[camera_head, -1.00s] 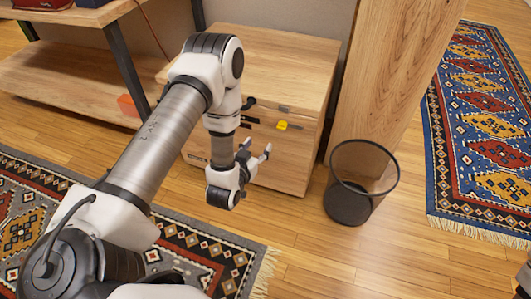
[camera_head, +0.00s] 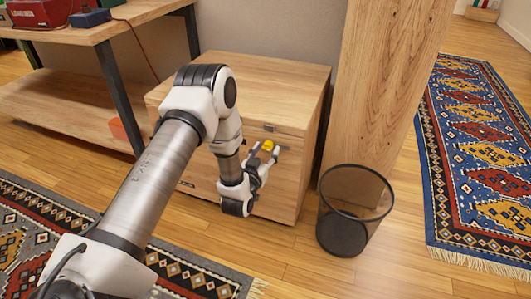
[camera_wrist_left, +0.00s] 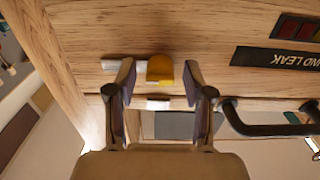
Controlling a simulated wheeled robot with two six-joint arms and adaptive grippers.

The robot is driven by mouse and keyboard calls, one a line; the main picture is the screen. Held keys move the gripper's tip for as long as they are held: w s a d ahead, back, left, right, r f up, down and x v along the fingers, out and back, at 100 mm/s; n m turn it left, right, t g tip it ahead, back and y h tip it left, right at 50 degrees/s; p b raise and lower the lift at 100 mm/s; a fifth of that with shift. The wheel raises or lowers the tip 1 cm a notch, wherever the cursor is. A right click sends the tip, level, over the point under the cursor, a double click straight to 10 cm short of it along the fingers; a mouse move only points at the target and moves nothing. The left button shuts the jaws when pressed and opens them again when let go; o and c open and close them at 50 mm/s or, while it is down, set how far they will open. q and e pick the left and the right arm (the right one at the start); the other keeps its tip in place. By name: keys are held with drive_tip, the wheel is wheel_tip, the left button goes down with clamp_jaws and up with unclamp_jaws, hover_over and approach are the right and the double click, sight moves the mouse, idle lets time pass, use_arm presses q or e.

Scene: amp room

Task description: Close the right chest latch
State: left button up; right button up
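The wooden chest (camera_head: 290,183) stands on the floor against the wall, its lid down. The right latch (camera_head: 268,145), with a yellow tab, is on its front near the top edge. In the left wrist view the yellow tab (camera_wrist_left: 160,69) shows between the fingertips, with a pale metal plate (camera_wrist_left: 157,104) just below it. My left gripper (camera_head: 265,158) is open at the chest's front, one finger on each side of the tab. I cannot tell whether the fingers touch it. My arm hides the left part of the chest front. My right gripper is out of view.
A black mesh bin (camera_head: 354,215) stands right of the chest, beside a wooden post (camera_head: 385,90). A black handle (camera_wrist_left: 265,128) is close to the right finger in the wrist view. A workbench (camera_head: 75,38) stands at the left. Patterned rugs lie on the floor.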

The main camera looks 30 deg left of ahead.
use_arm(q)
clamp_jaws()
drive_tip(key=shift+n, duration=1.4)
drive_tip(key=n, duration=0.3)
drive_tip(key=shift+d+n+p, duration=0.1)
drive_tip(key=shift+n+p, duration=0.2)
drive_tip(key=shift+p, duration=0.1)
drive_tip(key=n, duration=0.5)
drive_tip(key=shift+n, duration=0.3)
drive_tip(key=n+b, duration=0.1)
drive_tip(key=n, duration=0.4)
drive_tip(key=shift+d+r+n, duration=0.1)
drive_tip(key=shift+r+n, duration=0.05)
drive_tip(key=shift+n, duration=0.25)
